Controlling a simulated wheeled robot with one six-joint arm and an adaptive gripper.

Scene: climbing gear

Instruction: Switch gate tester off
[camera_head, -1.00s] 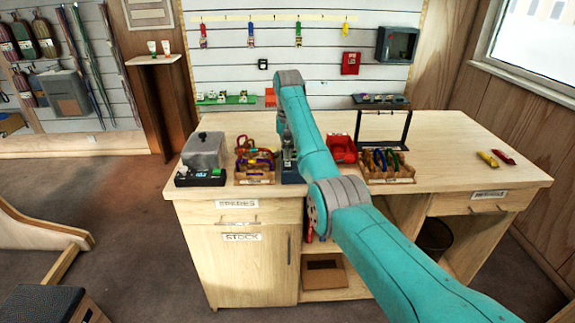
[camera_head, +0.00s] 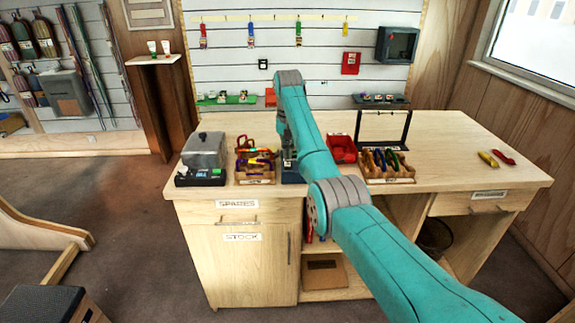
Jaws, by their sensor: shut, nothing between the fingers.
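No label in view says which thing is the gate tester. One candidate is a grey box on a black base (camera_head: 201,179) at the bench's left end. The base has small coloured parts on its front, too small to read as a switch position. A dark blue object (camera_head: 291,178) stands at the bench's front, left of the arm, and is partly hidden. My gripper (camera_head: 289,165) points down just over this blue object. It is shut and empty. Its fingertips are hard to make out, and I cannot tell whether they touch the object.
A wooden tray of carabiners (camera_head: 256,179) stands between the box and my gripper. A red bin (camera_head: 342,149), another carabiner tray (camera_head: 388,180) and a black frame (camera_head: 408,128) stand to the right. The right part of the bench (camera_head: 450,150) is mostly clear.

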